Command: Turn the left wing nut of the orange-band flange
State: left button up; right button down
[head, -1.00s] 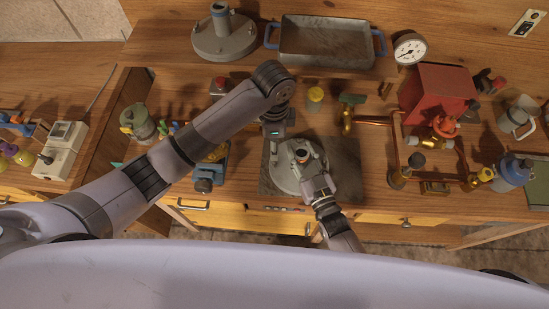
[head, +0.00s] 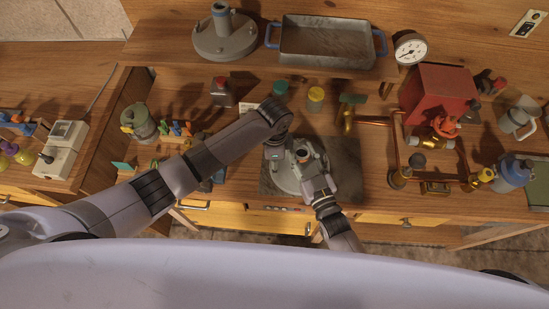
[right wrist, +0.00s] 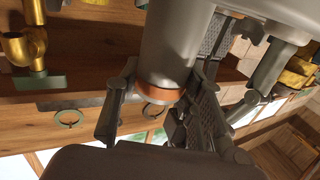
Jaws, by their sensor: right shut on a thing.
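The orange-band flange (head: 286,181), a round grey piece with an upright neck, sits on a dark mat (head: 346,163) in the head view. In the right wrist view its grey neck (right wrist: 176,42) carries an orange band (right wrist: 163,92). My right gripper (head: 309,172) is shut around the neck near the band; its fingers (right wrist: 160,100) lie on both sides. My left gripper (head: 274,160) points down over the flange's left side. Its fingertips are too small and covered to read. The left wing nut cannot be made out, hidden by or near the left gripper.
A red box (head: 437,92) with copper pipes stands to the right. A grey tray (head: 325,45) and another grey flange (head: 224,38) are on the back shelf. Yellow (head: 316,96) and green (head: 280,89) jars stand behind the mat.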

pick_arm(q)
jog(key=c, duration=0.7)
jog(key=shift+w+r, duration=0.1)
jog(key=shift+w, duration=0.1)
grip_shut()
